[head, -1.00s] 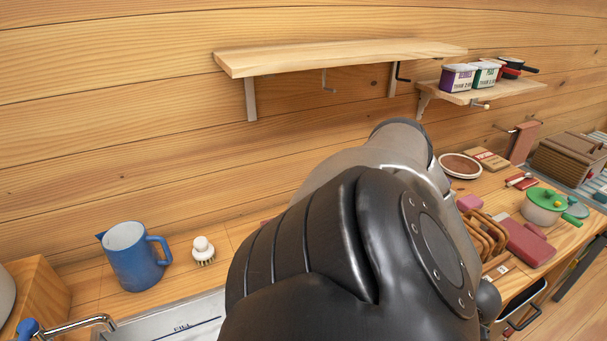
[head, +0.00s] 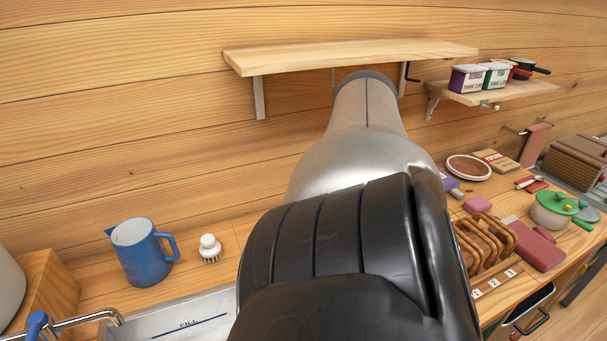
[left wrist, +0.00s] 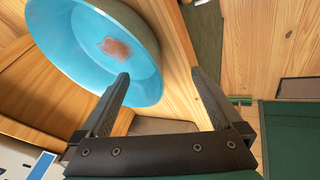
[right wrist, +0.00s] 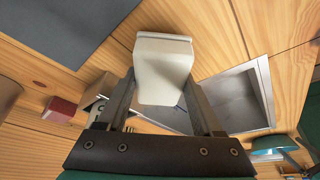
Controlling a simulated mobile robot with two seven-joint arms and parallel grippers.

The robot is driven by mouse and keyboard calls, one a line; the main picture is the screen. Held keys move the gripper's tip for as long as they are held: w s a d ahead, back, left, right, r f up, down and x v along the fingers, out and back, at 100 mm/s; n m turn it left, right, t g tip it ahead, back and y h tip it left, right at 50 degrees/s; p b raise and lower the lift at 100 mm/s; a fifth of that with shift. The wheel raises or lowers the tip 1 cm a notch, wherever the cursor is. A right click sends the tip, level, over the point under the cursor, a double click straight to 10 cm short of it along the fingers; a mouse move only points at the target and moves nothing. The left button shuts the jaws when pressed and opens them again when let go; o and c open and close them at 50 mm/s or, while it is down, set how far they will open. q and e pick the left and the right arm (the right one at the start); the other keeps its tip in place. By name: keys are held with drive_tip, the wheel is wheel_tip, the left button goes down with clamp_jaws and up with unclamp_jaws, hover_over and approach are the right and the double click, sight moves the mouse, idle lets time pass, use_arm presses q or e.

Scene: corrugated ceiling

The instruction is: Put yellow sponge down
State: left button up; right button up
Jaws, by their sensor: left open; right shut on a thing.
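My right gripper (right wrist: 163,95) is shut on a pale cream block (right wrist: 163,68) with rounded edges, which fills the space between the fingers in the right wrist view. It may be the sponge; it looks off-white rather than clearly yellow. My left gripper (left wrist: 158,85) is open and empty in the left wrist view, with a blue bowl (left wrist: 75,45) with a reddish patch inside just beyond its left finger. In the head view one of my arms fills the lower middle, and both grippers are out of sight.
A steel sink (head: 190,318) lies below the blue jug (head: 143,252) and white brush (head: 209,247). The wall shelf (head: 350,56) looks empty. Right of my arm, the counter holds a wooden rack (head: 484,242), a red board (head: 538,247) and a green-lidded pot (head: 552,209).

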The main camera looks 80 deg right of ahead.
drive_tip(key=shift+w+d, duration=0.15)
drive_tip(key=shift+w, duration=0.9)
drive_tip(key=shift+s+f, duration=0.2)
drive_tip(key=shift+f, duration=0.3)
drive_tip(key=shift+s+f, duration=0.1)
drive_tip(key=shift+f, duration=0.15)
drive_tip(key=o, duration=1.2)
drive_tip(key=shift+f, duration=0.1)
drive_tip(key=v, duration=1.2)
drive_tip(key=shift+o, duration=0.2)
